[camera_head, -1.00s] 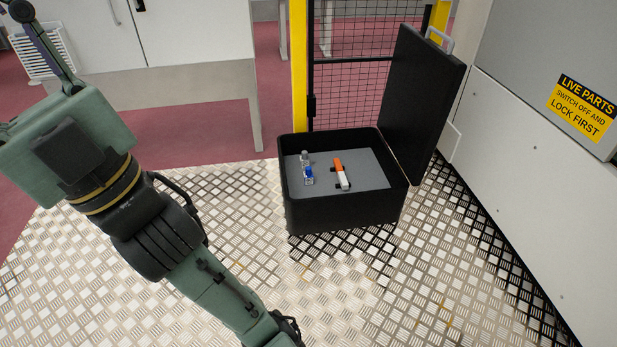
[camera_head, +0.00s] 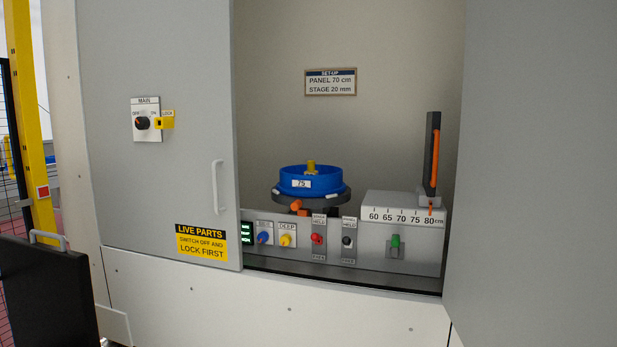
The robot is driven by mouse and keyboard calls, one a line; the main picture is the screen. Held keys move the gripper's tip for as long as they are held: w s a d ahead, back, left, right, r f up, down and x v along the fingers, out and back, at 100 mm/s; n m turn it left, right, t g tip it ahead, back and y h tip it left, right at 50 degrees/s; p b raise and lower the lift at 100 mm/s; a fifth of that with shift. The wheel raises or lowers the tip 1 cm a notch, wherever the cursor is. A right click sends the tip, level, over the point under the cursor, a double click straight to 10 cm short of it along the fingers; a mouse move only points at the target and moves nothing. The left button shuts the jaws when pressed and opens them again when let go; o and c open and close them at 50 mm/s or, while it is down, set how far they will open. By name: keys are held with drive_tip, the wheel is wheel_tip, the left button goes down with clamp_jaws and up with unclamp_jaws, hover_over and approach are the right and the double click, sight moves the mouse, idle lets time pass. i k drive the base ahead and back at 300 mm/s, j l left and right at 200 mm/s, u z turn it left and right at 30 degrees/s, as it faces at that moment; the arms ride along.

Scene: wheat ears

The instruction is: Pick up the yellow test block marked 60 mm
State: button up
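No block with a readable 60 mm mark shows in this view. A small yellow piece (camera_head: 311,167) stands up from the middle of a blue round holder (camera_head: 330,184) with a white label that seems to read 75. I cannot tell whether this piece is a test block. The holder sits on a dark round stage (camera_head: 338,199) inside the open cabinet. My gripper and arm are out of view.
A grey control panel (camera_head: 270,256) with knobs runs below the stage. A scale box (camera_head: 375,235) marked 60 to 80 cm carries a dark upright (camera_head: 431,155). A cabinet door (camera_head: 160,60) stands left; the black case lid (camera_head: 45,290) is lower left.

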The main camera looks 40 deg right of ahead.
sight(311, 165)
drive_tip(key=z, duration=1.3)
drive_tip(key=i+j, duration=0.1)
drive_tip(key=i, duration=0.6)
drive_tip(key=i+l+u, duration=0.1)
drive_tip(key=i+u, duration=0.2)
drive_tip(key=i, duration=0.95)
drive_tip(key=u, duration=1.1)
drive_tip(key=i+l, duration=0.15)
drive_tip(key=l, duration=0.25)
drive_tip(key=i+l, duration=0.1)
drive_tip(key=l, duration=0.25)
drive_tip(key=i+l, duration=0.15)
drive_tip(key=l, duration=0.25)
